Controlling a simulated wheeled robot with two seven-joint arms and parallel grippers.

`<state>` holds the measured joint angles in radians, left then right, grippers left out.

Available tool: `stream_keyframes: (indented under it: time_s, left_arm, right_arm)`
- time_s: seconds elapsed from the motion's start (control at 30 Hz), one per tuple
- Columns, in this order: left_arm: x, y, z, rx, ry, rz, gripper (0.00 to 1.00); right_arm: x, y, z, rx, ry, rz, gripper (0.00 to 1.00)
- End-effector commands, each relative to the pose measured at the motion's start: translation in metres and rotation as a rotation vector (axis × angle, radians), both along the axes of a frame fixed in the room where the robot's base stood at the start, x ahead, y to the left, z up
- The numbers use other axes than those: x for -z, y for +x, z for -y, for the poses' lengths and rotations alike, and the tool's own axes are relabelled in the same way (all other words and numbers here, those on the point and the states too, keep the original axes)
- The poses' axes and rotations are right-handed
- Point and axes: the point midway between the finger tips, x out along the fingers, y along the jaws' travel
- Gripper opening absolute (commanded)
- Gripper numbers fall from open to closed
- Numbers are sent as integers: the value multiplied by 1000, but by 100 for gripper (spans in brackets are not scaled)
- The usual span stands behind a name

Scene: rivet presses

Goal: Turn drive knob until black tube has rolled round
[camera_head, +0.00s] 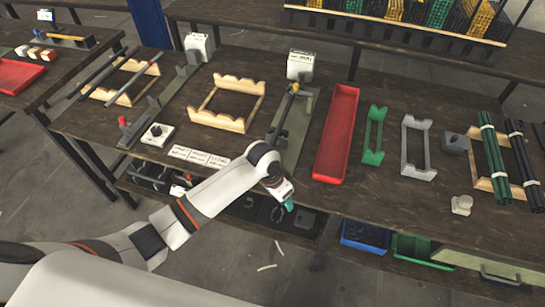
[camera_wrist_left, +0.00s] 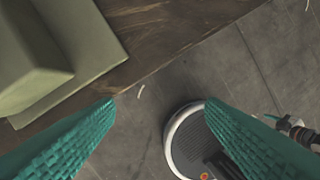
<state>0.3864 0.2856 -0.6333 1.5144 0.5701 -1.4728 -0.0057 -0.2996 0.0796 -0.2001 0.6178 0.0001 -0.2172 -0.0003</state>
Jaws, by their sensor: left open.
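My left gripper (camera_head: 287,205) hangs over the table's front edge, below the middle press. In the left wrist view its two teal fingers (camera_wrist_left: 158,105) are apart, with nothing between them but floor. The middle press has a grey-green bed (camera_head: 300,140) with a dark bar (camera_head: 285,112) lying along it; I cannot tell if the bar is the black tube. Its near end is hidden by my arm. My right gripper is not seen.
A wooden cradle (camera_head: 205,117) is left of the bed, a red tray (camera_head: 338,130) right of it. Green (camera_head: 375,135) and grey (camera_head: 419,148) racks and bundled tubes (camera_head: 492,150) stand farther right. White labels (camera_head: 200,156) lie near the front edge. Bare floor lies before the table.

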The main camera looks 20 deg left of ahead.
Motion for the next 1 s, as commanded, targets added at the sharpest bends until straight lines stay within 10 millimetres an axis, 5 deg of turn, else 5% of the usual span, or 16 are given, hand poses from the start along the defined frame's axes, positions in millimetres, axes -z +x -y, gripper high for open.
stream_keyframes:
  time_s: [0.3,0.53,0.73,1.0]
  left_arm:
    - [-94,64,-27,104,137,-52,64]
    - [-138,104,-64,55,205,-89,64]
    - [-138,110,-72,39,213,-98,64]
    - [-91,109,-71,39,213,-100,64]
  right_arm:
    - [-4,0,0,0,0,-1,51]
    - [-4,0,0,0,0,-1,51]
    - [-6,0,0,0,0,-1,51]
    - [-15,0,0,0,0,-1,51]
